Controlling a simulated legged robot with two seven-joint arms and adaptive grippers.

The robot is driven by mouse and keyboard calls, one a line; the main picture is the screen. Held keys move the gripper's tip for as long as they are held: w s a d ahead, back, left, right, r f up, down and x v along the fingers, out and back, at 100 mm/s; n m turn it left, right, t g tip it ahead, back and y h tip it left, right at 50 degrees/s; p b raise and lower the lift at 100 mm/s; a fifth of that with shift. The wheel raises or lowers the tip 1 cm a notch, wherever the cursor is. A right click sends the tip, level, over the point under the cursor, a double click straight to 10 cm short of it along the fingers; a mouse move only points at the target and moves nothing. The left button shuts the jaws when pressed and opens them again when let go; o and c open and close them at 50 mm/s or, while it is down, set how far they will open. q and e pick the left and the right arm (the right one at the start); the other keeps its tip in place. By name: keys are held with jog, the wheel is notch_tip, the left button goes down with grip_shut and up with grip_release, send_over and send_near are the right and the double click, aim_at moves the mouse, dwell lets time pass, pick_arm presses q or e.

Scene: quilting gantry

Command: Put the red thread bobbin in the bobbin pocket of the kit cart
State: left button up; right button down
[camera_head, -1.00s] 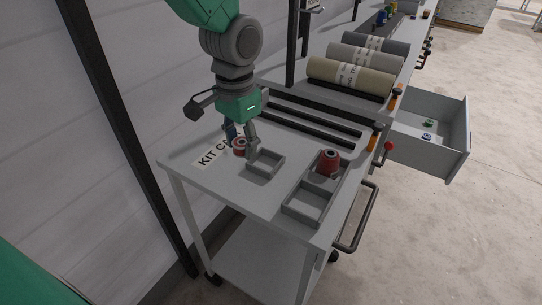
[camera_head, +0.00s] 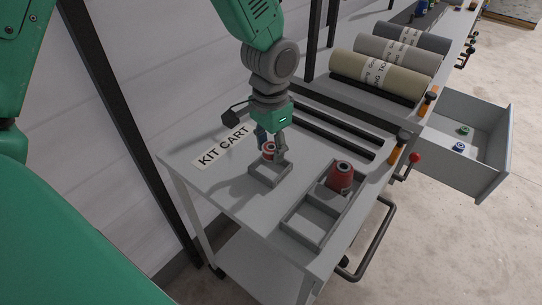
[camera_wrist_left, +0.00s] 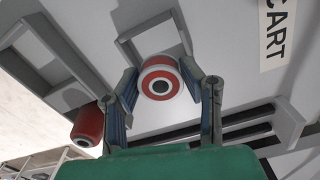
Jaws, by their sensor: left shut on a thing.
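The red bobbin (camera_head: 268,149), with a pale rim and dark centre hole, is held between the fingertips of my left gripper (camera_head: 270,146). In the left wrist view, the bobbin (camera_wrist_left: 160,80) sits between the two fingers (camera_wrist_left: 165,85). The small square grey bobbin pocket (camera_head: 257,181) is on the kit cart top (camera_head: 225,190). The bobbin is at the pocket's back part in the head view; I cannot tell how high above its floor. The pocket's walls (camera_wrist_left: 150,22) show beyond the bobbin in the wrist view. My right gripper is not in view.
A larger red spool (camera_head: 340,177) stands in the divided grey tray (camera_head: 303,238) right of the pocket. The KIT CART label (camera_head: 224,146) lies behind left. Fabric rolls (camera_head: 385,70) and an open drawer (camera_head: 470,135) are on the table behind.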

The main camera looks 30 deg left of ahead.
aim_at(270, 159)
pick_arm(q)
jog(key=shift+d+f, duration=0.2)
jog(key=shift+f, duration=1)
jog(key=shift+a+f, duration=0.2)
jog(key=shift+f, duration=0.2)
jog(key=shift+s+d+f, duration=0.1)
jog(key=shift+s+f, duration=0.05)
jog(key=shift+s, duration=0.05)
jog(key=o, duration=1)
jog(key=shift+d, duration=0.1)
jog(key=shift+c, duration=0.2)
jog(key=shift+w+f, duration=0.1)
jog(key=shift+f, duration=0.05)
